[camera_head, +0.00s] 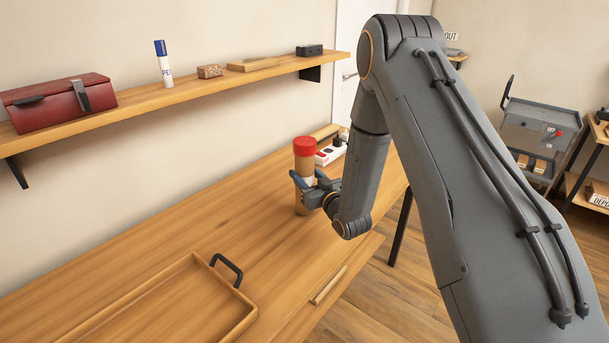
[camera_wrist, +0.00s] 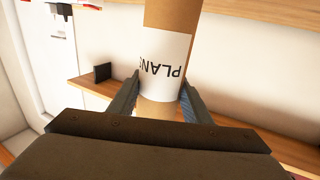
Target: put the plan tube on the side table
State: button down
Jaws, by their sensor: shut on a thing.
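The plan tube (camera_head: 304,163) is a brown cardboard cylinder with a red cap, upright at the far part of the wooden desk (camera_head: 190,210). In the wrist view the plan tube (camera_wrist: 172,52) shows a white label reading "PLANS", upside down. My gripper (camera_head: 312,188) is shut on the tube around its middle; one finger lies on each side of it, and my gripper also shows in the wrist view (camera_wrist: 158,98). I cannot tell whether the tube's foot touches the desk. I cannot make out with certainty which piece is the side table.
A wooden tray (camera_head: 187,268) with a black handle lies on the near desk. A white power strip (camera_head: 330,152) is behind the tube. The wall shelf (camera_head: 190,88) holds a red box (camera_head: 58,103) and small items. A grey cart (camera_head: 540,130) and shelf unit (camera_head: 590,170) stand right, across open floor.

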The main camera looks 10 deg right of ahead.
jog(key=shift+f, duration=0.3)
jog(key=shift+f, duration=0.2)
jog(key=c, duration=0.9)
grip_release()
jog(key=shift+c, duration=0.2)
